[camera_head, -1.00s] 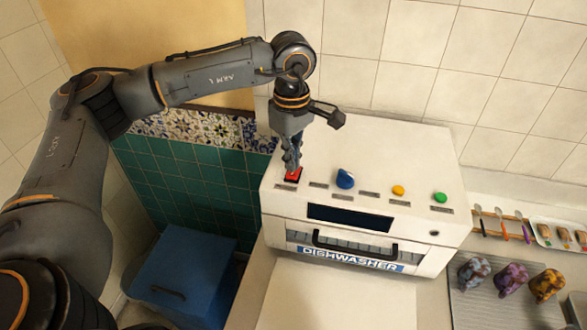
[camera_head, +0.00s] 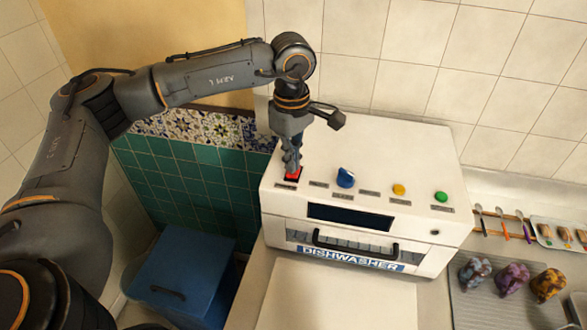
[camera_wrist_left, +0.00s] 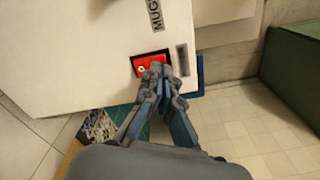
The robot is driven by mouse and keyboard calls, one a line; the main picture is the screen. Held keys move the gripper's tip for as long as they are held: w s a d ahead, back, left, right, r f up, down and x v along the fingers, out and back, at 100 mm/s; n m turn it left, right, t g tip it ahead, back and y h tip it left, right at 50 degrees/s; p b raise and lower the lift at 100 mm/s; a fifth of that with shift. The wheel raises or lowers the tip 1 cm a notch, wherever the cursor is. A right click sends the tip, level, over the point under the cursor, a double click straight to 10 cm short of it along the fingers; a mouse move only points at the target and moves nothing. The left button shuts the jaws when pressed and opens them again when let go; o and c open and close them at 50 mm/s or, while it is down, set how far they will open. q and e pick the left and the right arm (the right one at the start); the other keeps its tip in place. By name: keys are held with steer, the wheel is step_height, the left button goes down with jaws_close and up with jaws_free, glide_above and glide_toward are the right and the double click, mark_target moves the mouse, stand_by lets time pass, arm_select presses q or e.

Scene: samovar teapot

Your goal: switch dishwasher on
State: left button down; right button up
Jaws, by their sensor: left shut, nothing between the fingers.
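The white dishwasher (camera_head: 430,165) stands on the counter, with a dark display (camera_head: 350,217) and a black handle on its front. On its sloped top are a red switch (camera_head: 292,175), a blue knob (camera_head: 345,177), a yellow button (camera_head: 399,189) and a green button (camera_head: 441,196). My left gripper (camera_head: 290,168) is shut and empty, pointing down with its fingertips at the red switch. In the left wrist view the fingertips (camera_wrist_left: 158,68) overlap the lower edge of the red switch (camera_wrist_left: 143,62); firm contact cannot be told. My right gripper is not in view.
A blue bin (camera_head: 185,270) stands on the floor at the lower left. Spoons (camera_head: 502,224) and several mottled figures on a ridged tray (camera_head: 475,315) lie to the right of the dishwasher. A tiled wall stands close behind.

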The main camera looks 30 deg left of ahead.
arm_select(q)
steer(key=shift+f+b, duration=0.65)
steer(key=shift+f, duration=0.15)
steer(key=shift+r, duration=0.2)
steer(key=shift+r+p, duration=1.9)
steer(key=shift+r, duration=1.5)
steer(key=shift+f, duration=0.15)
